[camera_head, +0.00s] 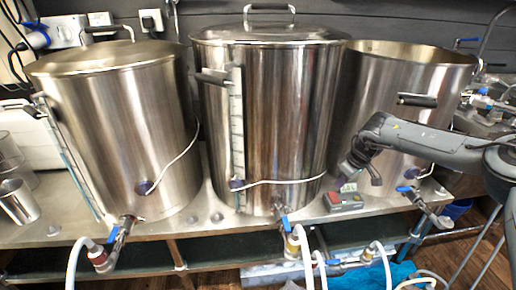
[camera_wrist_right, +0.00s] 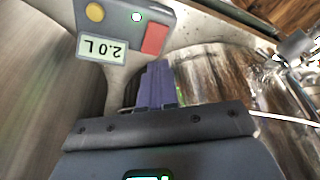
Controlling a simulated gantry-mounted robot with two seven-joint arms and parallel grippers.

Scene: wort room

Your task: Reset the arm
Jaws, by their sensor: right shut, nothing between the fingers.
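My right arm comes in from the right in the head view, and its gripper (camera_head: 349,168) is in front of the gap between the middle and right kettles. The gripper is just above a small grey control box (camera_head: 346,201) with a red button. In the right wrist view the closed fingers (camera_wrist_right: 157,82) show dark purple with nothing between them. Contact with the box is not visible. My left gripper is not in view.
A lidded left kettle (camera_head: 125,130), a lidded middle kettle (camera_head: 270,120) and an open right kettle (camera_head: 390,100) stand on a metal bench (camera_head: 215,228). Blue-handled taps and white hoses are along the front. Metal cups (camera_head: 18,200) stand at the far left.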

